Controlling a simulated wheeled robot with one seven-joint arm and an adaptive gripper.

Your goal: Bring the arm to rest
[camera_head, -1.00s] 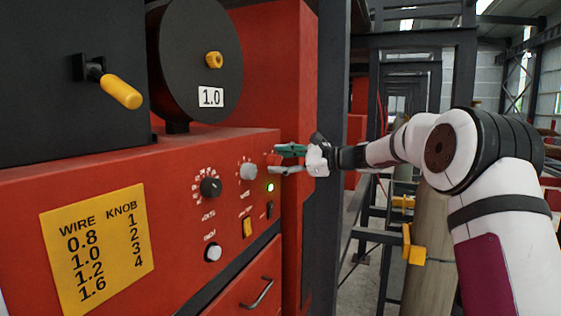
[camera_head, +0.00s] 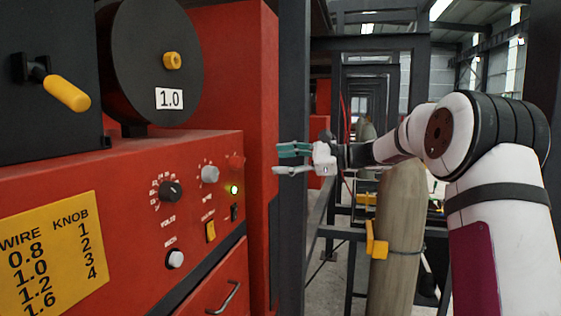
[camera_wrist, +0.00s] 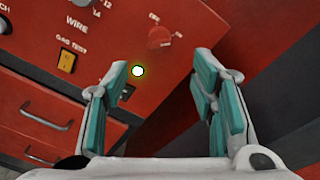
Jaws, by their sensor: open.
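My gripper (camera_head: 278,160) is open and empty, with teal finger pads, in the head view. It is in the air to the right of the red machine's front panel, apart from it. In the wrist view my open gripper (camera_wrist: 165,90) points toward the panel, and nothing is between its fingers. The red machine (camera_head: 110,190) carries a black knob (camera_head: 171,191), a light grey knob (camera_head: 210,174), a white knob (camera_head: 175,258), a yellow switch (camera_head: 211,231) and a lit green lamp (camera_head: 234,189). A red knob (camera_wrist: 158,38) shows in the wrist view.
A black spool cover (camera_head: 150,75) marked 1.0 and a yellow handle (camera_head: 67,93) are at upper left. A dark steel post (camera_head: 293,220) stands behind my gripper. A gas cylinder (camera_head: 398,240) with a yellow bracket (camera_head: 376,240) stands below my arm. A drawer handle (camera_head: 226,298) sticks out below the panel.

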